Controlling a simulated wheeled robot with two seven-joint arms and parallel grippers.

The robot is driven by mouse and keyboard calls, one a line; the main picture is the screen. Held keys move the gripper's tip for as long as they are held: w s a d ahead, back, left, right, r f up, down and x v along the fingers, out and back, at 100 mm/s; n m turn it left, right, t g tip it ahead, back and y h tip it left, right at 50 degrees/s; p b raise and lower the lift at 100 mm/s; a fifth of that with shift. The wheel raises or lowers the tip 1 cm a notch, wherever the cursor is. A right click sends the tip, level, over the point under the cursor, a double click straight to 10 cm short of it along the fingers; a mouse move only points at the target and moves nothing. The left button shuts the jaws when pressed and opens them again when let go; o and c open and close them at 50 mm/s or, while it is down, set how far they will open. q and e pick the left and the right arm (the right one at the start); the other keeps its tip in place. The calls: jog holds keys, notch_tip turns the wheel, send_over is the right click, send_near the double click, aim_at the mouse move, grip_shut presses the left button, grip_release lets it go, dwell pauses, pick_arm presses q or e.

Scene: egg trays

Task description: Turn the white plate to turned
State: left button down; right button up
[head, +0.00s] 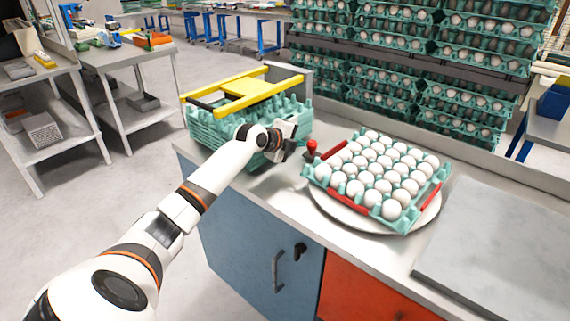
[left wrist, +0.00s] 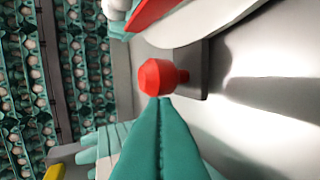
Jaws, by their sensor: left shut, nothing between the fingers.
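The white plate (head: 412,228) lies on the counter under a teal egg tray (head: 330,193) filled with several white eggs. Its edge also shows in the left wrist view (left wrist: 215,38). The tray has red strips on its sides. A red knob (head: 311,146) on a dark base stands at the plate's left; it also shows in the left wrist view (left wrist: 160,78). My left gripper (head: 290,150) is just left of the knob, with its teal fingers (left wrist: 160,125) together and empty. The fingertips are close to the knob; I cannot tell if they touch it. My right gripper is not in view.
A stack of teal trays (head: 205,135) under a yellow frame (head: 245,92) stands left of the plate, behind my left arm. Racks of egg trays (head: 400,75) rise behind the counter. A grey slab (head: 500,255) lies at the right.

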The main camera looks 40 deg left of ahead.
pick_arm(q)
jog(key=d+b+v, duration=0.1)
jog(key=v, duration=1.1)
jog(key=shift+a, duration=0.55)
